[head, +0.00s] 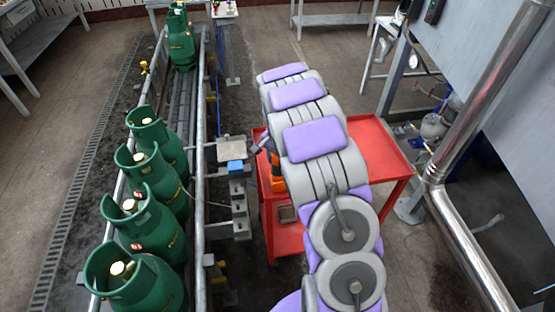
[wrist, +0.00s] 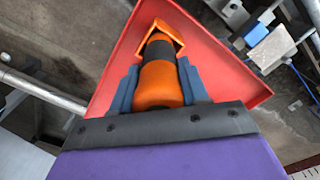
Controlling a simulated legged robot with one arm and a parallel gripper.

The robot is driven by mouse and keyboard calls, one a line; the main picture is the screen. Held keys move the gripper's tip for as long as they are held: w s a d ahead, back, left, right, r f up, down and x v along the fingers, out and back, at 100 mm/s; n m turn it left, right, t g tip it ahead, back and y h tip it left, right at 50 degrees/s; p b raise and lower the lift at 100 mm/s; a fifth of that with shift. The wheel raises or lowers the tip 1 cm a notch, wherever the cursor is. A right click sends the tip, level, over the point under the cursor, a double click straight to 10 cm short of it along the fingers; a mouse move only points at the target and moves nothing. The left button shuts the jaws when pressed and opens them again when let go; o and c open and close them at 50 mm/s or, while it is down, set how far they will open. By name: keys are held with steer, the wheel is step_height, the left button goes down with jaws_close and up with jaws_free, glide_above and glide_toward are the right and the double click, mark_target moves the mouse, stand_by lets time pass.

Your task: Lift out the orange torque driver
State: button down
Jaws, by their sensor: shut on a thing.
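The orange torque driver (wrist: 160,84) has an orange body with a black band and an orange frame-like end. In the wrist view it lies between the two blue-grey fingers of my gripper (wrist: 160,88), which are shut on it. In the head view only a bit of the orange driver (head: 276,178) shows at the left of my arm, which hides the rest and most of my gripper. The red cart (head: 380,140) is beneath it, and its red tray (wrist: 112,82) fills the background of the wrist view. I cannot tell whether the driver touches the tray.
Several green gas cylinders (head: 140,275) stand on the conveyor at the left. A metal rail (head: 200,150) and a post with a blue-topped box (head: 236,166) stand close to the cart's left side. A shiny pipe (head: 465,225) runs along the right. The cart's right part is clear.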

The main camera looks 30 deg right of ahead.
steer(key=c, duration=1.1)
jaws_free()
steer(key=shift+d, duration=0.1)
steer(key=c, duration=0.6)
steer(key=shift+r, duration=0.15)
steer(key=shift+r+p, duration=1.75)
steer(key=shift+r, duration=1.9)
